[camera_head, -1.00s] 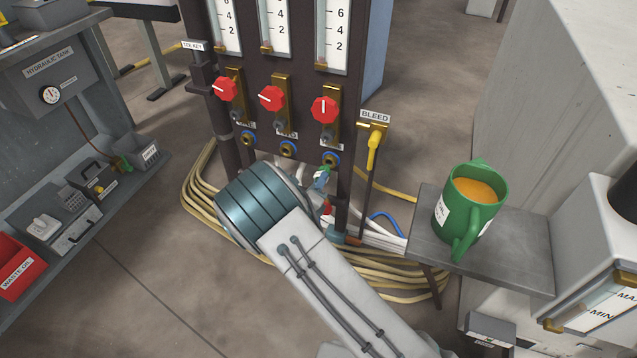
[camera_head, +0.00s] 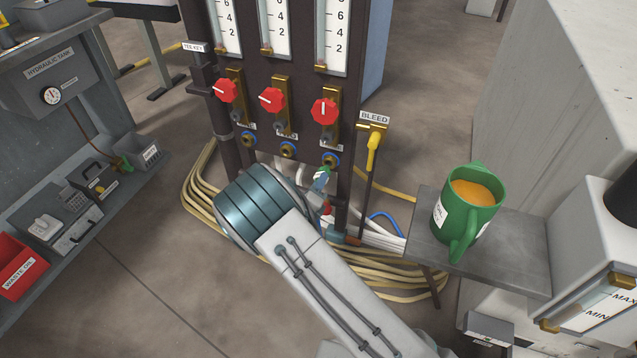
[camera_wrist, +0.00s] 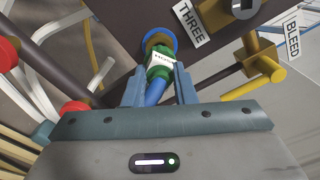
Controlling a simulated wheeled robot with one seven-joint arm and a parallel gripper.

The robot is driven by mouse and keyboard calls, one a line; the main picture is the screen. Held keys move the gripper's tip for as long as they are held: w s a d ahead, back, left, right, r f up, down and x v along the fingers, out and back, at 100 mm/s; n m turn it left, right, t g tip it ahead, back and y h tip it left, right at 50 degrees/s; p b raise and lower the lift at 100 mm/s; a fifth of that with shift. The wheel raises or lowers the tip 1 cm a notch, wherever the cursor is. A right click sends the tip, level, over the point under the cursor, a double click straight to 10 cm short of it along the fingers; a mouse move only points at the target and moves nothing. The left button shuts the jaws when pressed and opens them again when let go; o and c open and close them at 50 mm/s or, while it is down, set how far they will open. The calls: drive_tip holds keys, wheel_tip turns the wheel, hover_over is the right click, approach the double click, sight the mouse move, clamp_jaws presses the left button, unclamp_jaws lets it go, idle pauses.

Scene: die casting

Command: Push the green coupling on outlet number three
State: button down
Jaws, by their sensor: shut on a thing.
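The green coupling (camera_wrist: 159,70) has a white label and a blue hose (camera_wrist: 155,92) behind it. My gripper (camera_wrist: 159,82) is shut on it, with one finger at each side. In the head view the coupling (camera_head: 321,179) shows just beyond my arm, which hides most of the gripper. Outlet three (camera_wrist: 160,40), a brass fitting with a blue ring, is directly in front of the coupling, under the THREE label (camera_wrist: 190,22). In the head view the outlet (camera_head: 330,160) is just above the coupling. I cannot tell whether the coupling is seated on it.
Red valve knobs (camera_head: 323,111) sit above the outlets. A yellow-handled BLEED valve (camera_head: 373,150) is to the right. A green mug (camera_head: 468,215) with orange liquid stands on a grey shelf (camera_head: 515,255) to the right. Coiled yellow hoses (camera_head: 200,190) lie around the panel's foot.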

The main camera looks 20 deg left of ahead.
drive_tip(key=shift+w+d, duration=0.15)
drive_tip(key=shift+w, duration=1.35)
drive_tip(key=c, duration=1.1)
unclamp_jaws()
drive_tip(key=s+a+p, duration=0.1)
drive_tip(key=s+p, duration=0.3)
drive_tip(key=s, duration=0.9)
drive_tip(key=shift+s, duration=0.35)
